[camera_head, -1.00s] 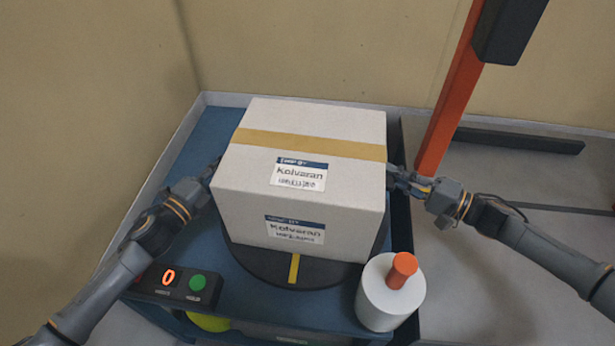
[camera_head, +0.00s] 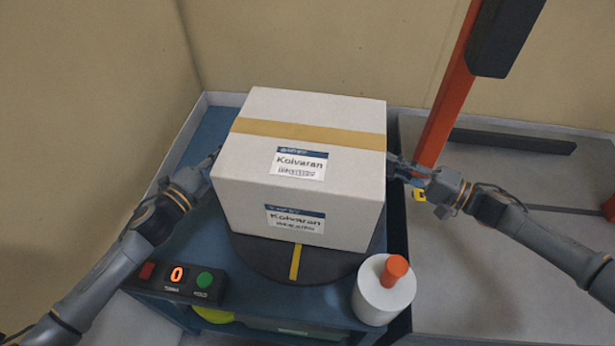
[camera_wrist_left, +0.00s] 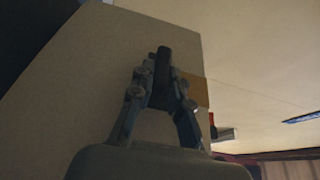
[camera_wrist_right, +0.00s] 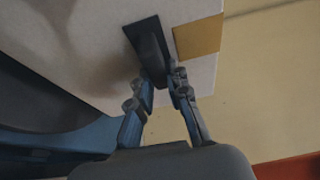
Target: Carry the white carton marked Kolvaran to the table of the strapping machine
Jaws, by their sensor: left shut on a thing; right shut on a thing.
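The white carton (camera_head: 300,195) marked Kolvaran, with a tan tape band across its top, is upright above a dark round turntable (camera_head: 265,258) with a yellow stripe. It appears slightly raised, but its underside and any gap are hidden. My left gripper (camera_head: 214,160) is shut on the carton's left side. The left wrist view shows its fingers together at a dark patch on the carton wall (camera_wrist_left: 90,80). My right gripper (camera_head: 393,166) is shut on the right side, similarly in the right wrist view (camera_wrist_right: 157,75).
The turntable is on a blue table (camera_head: 230,300). A control box (camera_head: 175,280) shows 0 beside red and green buttons. A white cylinder with an orange knob (camera_head: 384,292) stands front right. An orange post (camera_head: 450,90) rises behind right. Walls close the back and left.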

